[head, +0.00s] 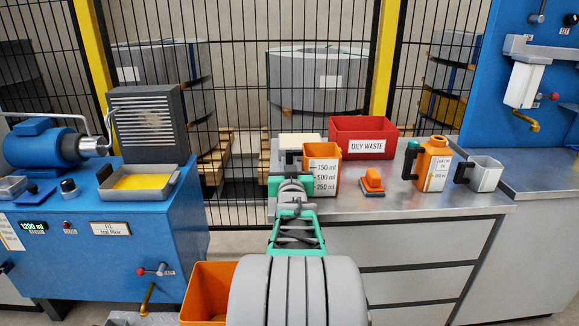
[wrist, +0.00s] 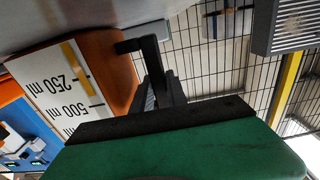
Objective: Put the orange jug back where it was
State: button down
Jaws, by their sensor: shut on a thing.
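The orange jug (head: 331,154) is upright at the left end of the steel counter, its white scale marked 250 to 750 ml facing me. It also shows in the wrist view (wrist: 108,52), tilted by the camera, with its dark handle (wrist: 128,46). My gripper (head: 291,160) is at the jug's left side, shut on the handle; its dark fingers (wrist: 165,95) show in the wrist view. The jug's base is at or very near the counter top (head: 405,194); I cannot tell whether it touches. The arm hides part of the jug's lower left.
A red oily waste bin (head: 362,134) stands just behind the jug. An orange squat object (head: 372,183), an orange can with a spout (head: 434,168) and a grey jug (head: 485,174) are to the right. The blue machine with a yellow-filled tray (head: 142,182) stands left, across a gap.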

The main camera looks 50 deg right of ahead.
jog(key=shift+r, duration=0.1)
jog(key=c, duration=1.3)
grip_release()
